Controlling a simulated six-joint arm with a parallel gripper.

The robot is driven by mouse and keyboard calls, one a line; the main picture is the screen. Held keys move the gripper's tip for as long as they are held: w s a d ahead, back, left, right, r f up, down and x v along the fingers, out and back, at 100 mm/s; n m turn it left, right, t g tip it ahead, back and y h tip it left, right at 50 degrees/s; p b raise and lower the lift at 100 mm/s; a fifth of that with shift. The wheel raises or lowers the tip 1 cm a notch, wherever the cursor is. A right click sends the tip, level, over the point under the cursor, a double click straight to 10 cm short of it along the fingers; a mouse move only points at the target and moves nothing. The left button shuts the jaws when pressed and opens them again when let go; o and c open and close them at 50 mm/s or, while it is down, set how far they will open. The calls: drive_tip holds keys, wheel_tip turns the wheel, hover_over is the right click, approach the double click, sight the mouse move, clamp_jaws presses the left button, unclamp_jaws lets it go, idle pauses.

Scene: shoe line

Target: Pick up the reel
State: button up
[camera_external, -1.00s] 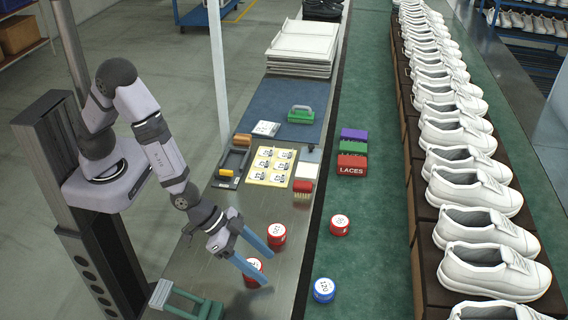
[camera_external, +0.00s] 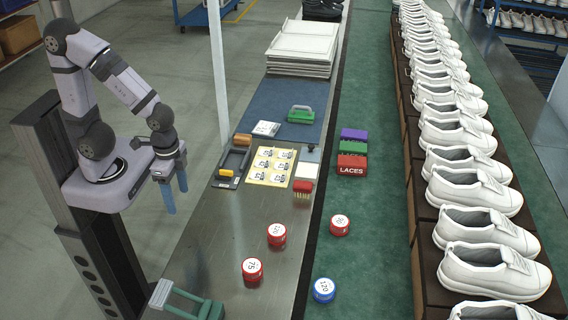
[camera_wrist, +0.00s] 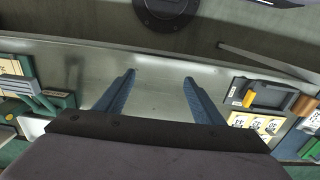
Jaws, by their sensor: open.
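Several round reels with white labelled tops show in the external view. A red reel marked 75 (camera_external: 252,270) and a red reel marked 120 (camera_external: 277,235) stand on the steel bench. Another red reel (camera_external: 340,225) and a blue reel marked 120 (camera_external: 324,290) stand on the green belt. My gripper (camera_external: 174,200) is open and empty, with blue fingers pointing down. It is left of all the reels, near the bench's left edge. In the wrist view the fingers (camera_wrist: 160,76) are apart with bare metal between them, and no reel shows.
A green stand (camera_external: 195,303) is at the bench's front left. Lace boxes (camera_external: 352,165) stand on the belt, with white shoes (camera_external: 485,235) at right. The bench left of the reels is clear.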

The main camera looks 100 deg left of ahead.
drive_tip(key=shift+r, duration=0.1)
wheel_tip(320, 180, up, 3)
drive_tip(key=p, duration=0.3)
drive_tip(key=shift+o, duration=0.3)
drive_tip(key=shift+f, duration=0.25)
